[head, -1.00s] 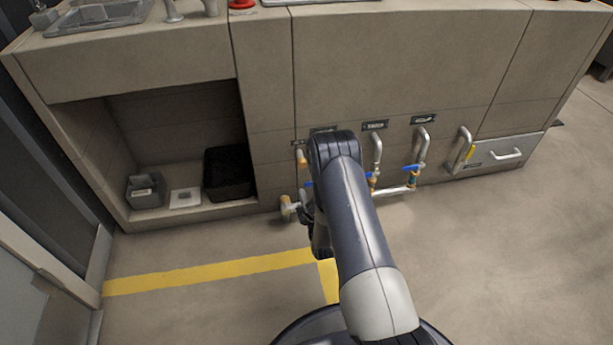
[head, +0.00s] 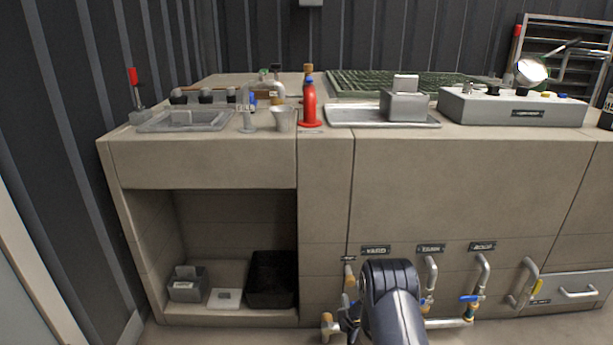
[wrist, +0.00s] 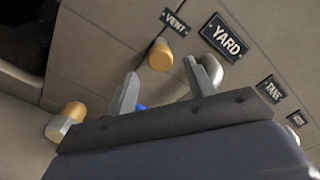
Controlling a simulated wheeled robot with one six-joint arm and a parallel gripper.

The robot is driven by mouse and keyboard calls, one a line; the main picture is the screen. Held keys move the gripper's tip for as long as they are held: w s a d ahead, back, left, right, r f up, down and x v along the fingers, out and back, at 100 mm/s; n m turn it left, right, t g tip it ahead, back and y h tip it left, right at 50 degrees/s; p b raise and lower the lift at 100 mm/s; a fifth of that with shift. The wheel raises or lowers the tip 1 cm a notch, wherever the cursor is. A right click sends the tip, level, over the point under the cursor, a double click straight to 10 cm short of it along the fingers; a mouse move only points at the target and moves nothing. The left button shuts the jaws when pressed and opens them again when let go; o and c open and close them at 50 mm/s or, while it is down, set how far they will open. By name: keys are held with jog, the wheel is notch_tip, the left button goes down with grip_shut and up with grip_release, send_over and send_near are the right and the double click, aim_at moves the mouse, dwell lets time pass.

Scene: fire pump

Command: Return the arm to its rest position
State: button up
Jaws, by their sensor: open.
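My gripper (wrist: 160,72) shows in the wrist view with its two grey fingers apart and nothing held between them. It faces the lower cabinet front, just below the VENT (wrist: 174,21) and YARD (wrist: 226,37) labels. A blue valve handle (wrist: 142,107) shows partly behind the fingers; I cannot tell whether they touch it. In the head view my arm (head: 391,300) reaches low in front of the pipes and hides most of the gripper.
Several pipes and valves, one with a blue handle (head: 470,298), stick out right of my arm. A grey drawer (head: 572,291) is farther right. An open niche with a black bin (head: 271,279) is at left.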

aim_at(351, 284)
jog(key=w+b, duration=0.1)
jog(key=w, duration=0.2)
jog(key=shift+w, duration=0.35)
jog(key=shift+s, duration=0.1)
